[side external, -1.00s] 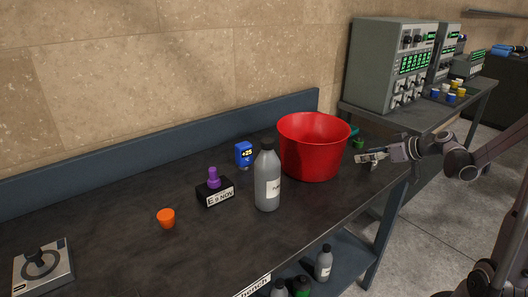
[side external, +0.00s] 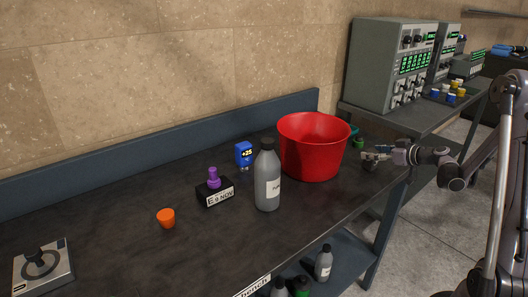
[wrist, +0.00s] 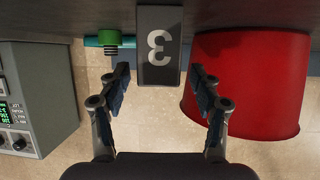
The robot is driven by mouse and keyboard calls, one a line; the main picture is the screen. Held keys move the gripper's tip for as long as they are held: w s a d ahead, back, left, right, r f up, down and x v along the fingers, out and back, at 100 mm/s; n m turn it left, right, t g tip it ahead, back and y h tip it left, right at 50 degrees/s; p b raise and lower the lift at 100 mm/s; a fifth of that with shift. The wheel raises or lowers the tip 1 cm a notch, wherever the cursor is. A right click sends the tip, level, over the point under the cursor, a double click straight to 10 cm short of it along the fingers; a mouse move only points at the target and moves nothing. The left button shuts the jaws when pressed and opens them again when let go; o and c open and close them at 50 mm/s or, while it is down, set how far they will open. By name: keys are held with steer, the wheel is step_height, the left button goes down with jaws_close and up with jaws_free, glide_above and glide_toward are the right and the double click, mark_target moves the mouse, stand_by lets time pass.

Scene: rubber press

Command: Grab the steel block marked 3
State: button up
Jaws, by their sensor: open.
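The steel block marked 3 (wrist: 160,75) shows in the wrist view as a dark grey block with a pale 3, its image upside down. It meets the dark bench top at the upper edge. My gripper (wrist: 160,70) is open, with one finger to each side of the block in the picture and a gap on both sides. I cannot tell how far the block reaches in between the fingers. In the side view my gripper (side external: 375,155) is low over the bench's right end, right of the red bucket; the block cannot be made out clearly there.
The red bucket (side external: 313,148) stands close by and shows just behind the right finger in the wrist view (wrist: 250,85). A green and teal item (wrist: 108,39) is left of the block.

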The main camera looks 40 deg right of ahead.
steer(key=shift+x, duration=2.35)
steer(key=shift+r, duration=0.15)
jaws_close()
